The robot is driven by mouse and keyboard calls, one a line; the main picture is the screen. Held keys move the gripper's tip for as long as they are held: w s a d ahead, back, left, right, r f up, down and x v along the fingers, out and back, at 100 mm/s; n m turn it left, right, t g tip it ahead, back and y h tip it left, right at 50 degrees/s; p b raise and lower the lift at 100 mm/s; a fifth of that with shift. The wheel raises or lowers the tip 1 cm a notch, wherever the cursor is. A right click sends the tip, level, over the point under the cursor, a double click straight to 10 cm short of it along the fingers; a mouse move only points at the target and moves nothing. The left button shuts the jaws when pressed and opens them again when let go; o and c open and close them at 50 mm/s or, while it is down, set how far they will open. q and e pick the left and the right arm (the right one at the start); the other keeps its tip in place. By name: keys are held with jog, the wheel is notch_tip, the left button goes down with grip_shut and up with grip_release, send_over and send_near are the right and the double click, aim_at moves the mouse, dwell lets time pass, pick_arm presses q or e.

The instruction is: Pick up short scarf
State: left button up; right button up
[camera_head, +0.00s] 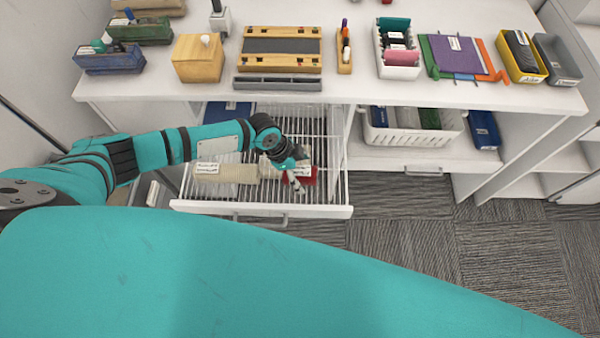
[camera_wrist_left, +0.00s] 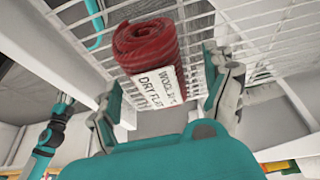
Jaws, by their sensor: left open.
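A rolled dark red scarf (camera_wrist_left: 147,47) with a white label fills the upper middle of the left wrist view. It lies on the white wire floor of a pulled-out drawer (camera_head: 322,211). In the head view only part of the red scarf (camera_head: 310,177) shows beside my gripper. My left gripper (camera_head: 297,182) is above the drawer at the scarf. In the left wrist view its two fingers (camera_wrist_left: 165,98) are spread apart, one on each side of the labelled end, and I see no contact.
A cream roll (camera_head: 228,173) with a label lies left of the red scarf in the drawer. The white counter (camera_head: 360,93) above carries several boxes and trays. A white basket (camera_head: 412,132) stands on the shelf to the right. Grey carpet (camera_head: 405,235) is clear in front.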

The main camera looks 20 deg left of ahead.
pick_arm(q)
jog(key=shift+f, duration=0.2)
pick_arm(e)
jog(key=shift+w+f, duration=0.2)
jog(key=shift+w, duration=0.2)
pick_arm(q)
jog(key=c, duration=1.3)
pick_arm(e)
jog(key=shift+s, duration=0.2)
pick_arm(q)
jog(key=shift+c, duration=0.2)
pick_arm(e)
jog(key=shift+r, duration=0.1)
